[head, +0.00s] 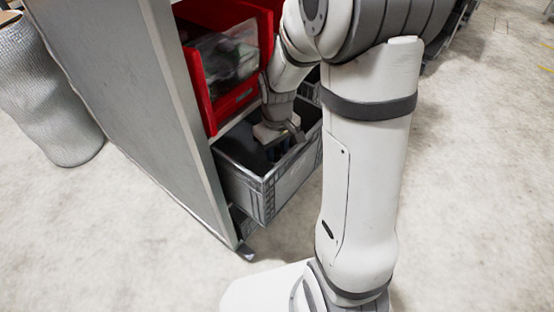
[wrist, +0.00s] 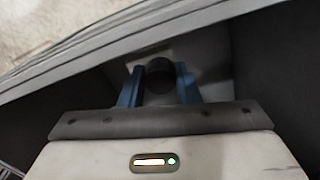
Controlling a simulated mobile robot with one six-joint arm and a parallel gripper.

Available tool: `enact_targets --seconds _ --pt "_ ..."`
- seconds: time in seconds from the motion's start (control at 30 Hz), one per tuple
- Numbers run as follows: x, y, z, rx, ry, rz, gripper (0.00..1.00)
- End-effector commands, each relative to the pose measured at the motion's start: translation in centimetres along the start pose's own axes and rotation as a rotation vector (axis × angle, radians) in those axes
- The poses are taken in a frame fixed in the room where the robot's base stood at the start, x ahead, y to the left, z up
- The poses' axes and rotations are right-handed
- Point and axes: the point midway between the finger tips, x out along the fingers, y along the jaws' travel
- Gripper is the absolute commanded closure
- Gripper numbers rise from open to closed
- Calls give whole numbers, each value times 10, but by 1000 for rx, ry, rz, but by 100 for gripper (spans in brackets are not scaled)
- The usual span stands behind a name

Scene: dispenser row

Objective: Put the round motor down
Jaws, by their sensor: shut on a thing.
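My gripper (wrist: 158,86) has blue fingers, and in the wrist view they are shut on the round motor (wrist: 159,71), a dark round shape between them. Behind the motor lies a lighter patch of surface, and I cannot tell whether the motor touches it. In the head view my gripper (head: 284,150) reaches down into a grey crate (head: 268,190) on the lower level of the dispenser row. The motor is hidden there by the gripper and the crate wall.
A red bin (head: 205,100) with bagged contents sits just above the grey crate. A metal side panel (head: 130,90) stands to the left of both. A ribbed grey container (head: 55,90) stands on the floor at far left. The floor in front is clear.

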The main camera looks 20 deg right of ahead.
Motion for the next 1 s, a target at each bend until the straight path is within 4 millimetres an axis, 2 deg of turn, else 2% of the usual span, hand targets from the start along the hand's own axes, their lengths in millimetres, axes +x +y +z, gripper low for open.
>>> enact_targets --seconds 0.1,0.2,0.47,0.97,1.0 --pt "24 0 1 0 -4 -2 99" --pt "36 -1 0 -1 -3 -1 99" --pt "36 -1 0 -1 -1 0 99" --pt "47 -1 0 -2 0 0 99" --pt "48 -1 0 -2 -1 0 69"
